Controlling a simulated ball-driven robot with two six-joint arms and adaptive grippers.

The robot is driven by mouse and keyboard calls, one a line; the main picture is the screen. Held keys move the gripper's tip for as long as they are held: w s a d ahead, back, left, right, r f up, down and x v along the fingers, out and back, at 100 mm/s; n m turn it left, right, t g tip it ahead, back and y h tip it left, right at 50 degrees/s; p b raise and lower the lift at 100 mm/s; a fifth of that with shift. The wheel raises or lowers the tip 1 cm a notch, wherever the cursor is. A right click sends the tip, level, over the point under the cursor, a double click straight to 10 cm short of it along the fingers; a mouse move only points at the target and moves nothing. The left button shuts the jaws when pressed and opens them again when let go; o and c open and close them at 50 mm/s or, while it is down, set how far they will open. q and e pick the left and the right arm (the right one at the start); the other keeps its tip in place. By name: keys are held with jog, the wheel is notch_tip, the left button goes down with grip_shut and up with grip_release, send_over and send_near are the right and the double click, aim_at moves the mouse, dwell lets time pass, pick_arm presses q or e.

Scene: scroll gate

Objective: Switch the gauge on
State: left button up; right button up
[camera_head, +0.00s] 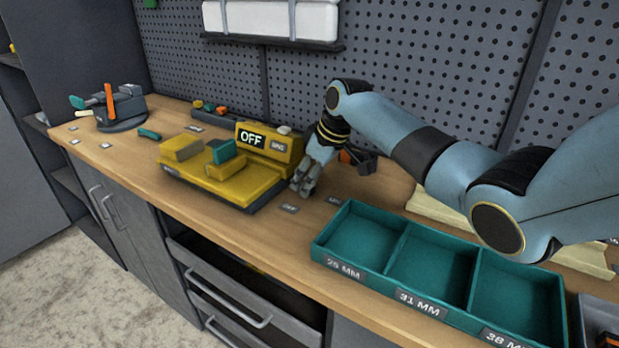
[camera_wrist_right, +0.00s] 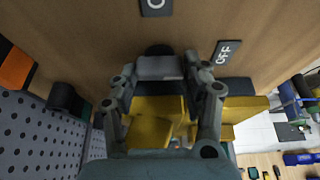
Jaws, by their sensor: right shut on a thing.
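The yellow gauge (camera_head: 228,178) stands on the bench, and its display (camera_head: 251,139) reads OFF. My right gripper (camera_head: 304,188) points down just right of the gauge, low over the bench. In the right wrist view, my right gripper (camera_wrist_right: 160,72) has its fingers closed on a small dark knob (camera_wrist_right: 158,49), mostly hidden by the fingers. An OFF label (camera_wrist_right: 227,51) lies to the right of the fingers and another label (camera_wrist_right: 156,6), partly cut off, lies beyond them. The yellow gauge (camera_wrist_right: 245,108) shows behind the fingers. My left gripper is not in view.
A teal tray (camera_head: 318,244) with three compartments stands right of the gauge, near the front edge. A vise-like tool (camera_head: 121,113) stands at the far left. A perforated wall (camera_head: 420,75) rises behind the bench. A drawer (camera_head: 230,295) below stands open.

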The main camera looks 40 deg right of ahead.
jog(key=shift+n, duration=0.3)
jog(key=shift+n+y, duration=0.3)
jog(key=shift+n, duration=0.3)
jog(key=shift+w+d+n+g+y+b, duration=0.1)
jog(key=shift+n+g+y+b, duration=0.35)
jog(key=shift+n, duration=0.75)
jog(key=n+g+y+b, duration=0.1)
jog(key=n+b, duration=0.2)
jog(key=n, duration=0.1)
jog(key=shift+f, duration=0.1)
jog(key=shift+n+g+b, duration=0.45)
jog(key=shift+n+b, duration=0.2)
jog(key=shift+n, duration=0.45)
jog(key=o, duration=1.2)
jog(key=shift+c, duration=0.2)
